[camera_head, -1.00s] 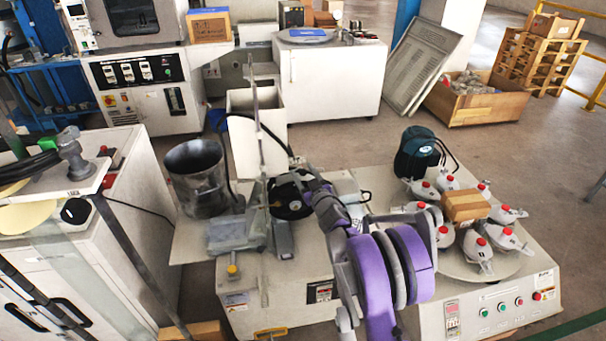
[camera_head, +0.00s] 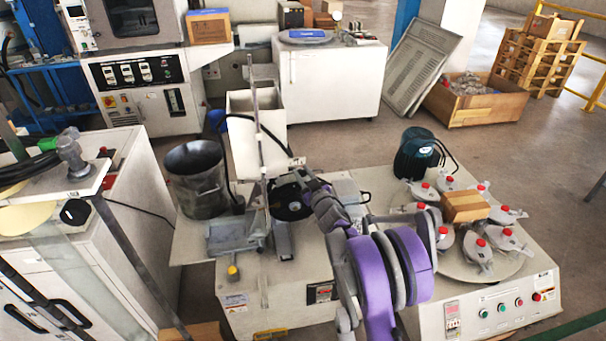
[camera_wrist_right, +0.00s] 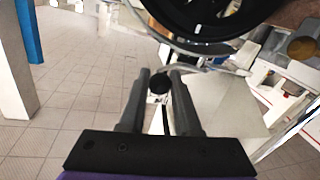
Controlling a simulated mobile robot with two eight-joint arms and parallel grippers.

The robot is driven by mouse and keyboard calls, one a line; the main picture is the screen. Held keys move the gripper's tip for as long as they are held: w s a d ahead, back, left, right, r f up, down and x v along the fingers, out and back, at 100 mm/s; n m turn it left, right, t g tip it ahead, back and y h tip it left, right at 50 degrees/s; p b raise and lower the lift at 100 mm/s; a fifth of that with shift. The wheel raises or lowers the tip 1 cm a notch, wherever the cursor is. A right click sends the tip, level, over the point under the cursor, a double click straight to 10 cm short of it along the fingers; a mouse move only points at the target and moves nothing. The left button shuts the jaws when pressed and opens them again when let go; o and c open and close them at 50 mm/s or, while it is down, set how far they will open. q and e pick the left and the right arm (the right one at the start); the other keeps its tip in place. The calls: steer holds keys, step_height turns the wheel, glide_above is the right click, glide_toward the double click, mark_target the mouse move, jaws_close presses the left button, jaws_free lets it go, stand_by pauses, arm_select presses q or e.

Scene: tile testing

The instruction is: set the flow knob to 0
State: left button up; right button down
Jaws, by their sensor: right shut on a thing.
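A small round black knob (camera_wrist_right: 159,85) shows in the right wrist view between the fingertips of my right gripper (camera_wrist_right: 160,78). The gripper is shut on it, one finger on each side. Whether it is the flow knob, and its scale or setting, I cannot read. In the head view my right arm reaches from the bottom to the machine's black round part (camera_head: 291,203). The right fingertips are hard to make out there. A large black disc (camera_wrist_right: 200,18) is close beyond the fingers in the wrist view. My left gripper is not in view.
A yellow knob (camera_head: 233,271) is on the machine's front. A metal bucket (camera_head: 193,180) and a thin upright post (camera_head: 258,130) stand left of my right arm. The turntable (camera_head: 470,270) with several red-capped holders is to the right.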

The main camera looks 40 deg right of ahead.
stand_by(0.9)
steer(key=shift+w+a, duration=0.5)
steer(key=shift+a, duration=0.4)
steer(key=shift+w+a, duration=0.45)
steer(key=shift+a, duration=0.4)
steer(key=c, duration=0.6)
jaws_free()
steer(key=shift+w+a, duration=0.1)
steer(key=shift+a, duration=0.05)
steer(key=p+v, duration=0.1)
steer(key=v, duration=1)
